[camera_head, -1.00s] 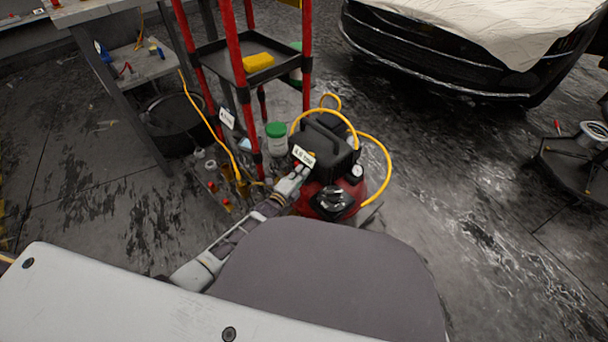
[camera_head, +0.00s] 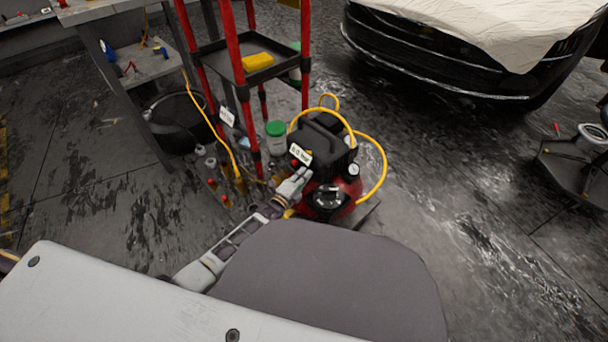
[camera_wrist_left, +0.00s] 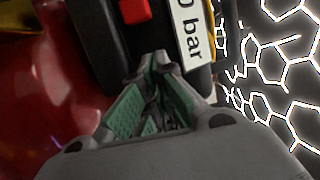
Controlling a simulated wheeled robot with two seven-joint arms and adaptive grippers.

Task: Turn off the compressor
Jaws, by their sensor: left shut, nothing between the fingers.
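The compressor (camera_head: 335,190) stands on the floor in the middle of the head view, with a red tank, black top housing, round gauge and yellow hose. A white label on its housing ends in "0 bar" in the wrist view (camera_wrist_left: 190,35). A red switch (camera_wrist_left: 134,10) sits on the black housing at the top of the wrist view. My left gripper (camera_head: 303,173) is at the housing's near left side, just below the label. In the wrist view its green-padded fingers (camera_wrist_left: 155,62) are shut and empty, with tips below the switch. Contact cannot be told. My right gripper is not in view.
A red-posted cart (camera_head: 240,60) with a yellow item stands behind the compressor. A green-lidded jar (camera_head: 276,138) and several bottles are left of it. A workbench (camera_head: 120,60) is at upper left, a covered car (camera_head: 440,60) at upper right.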

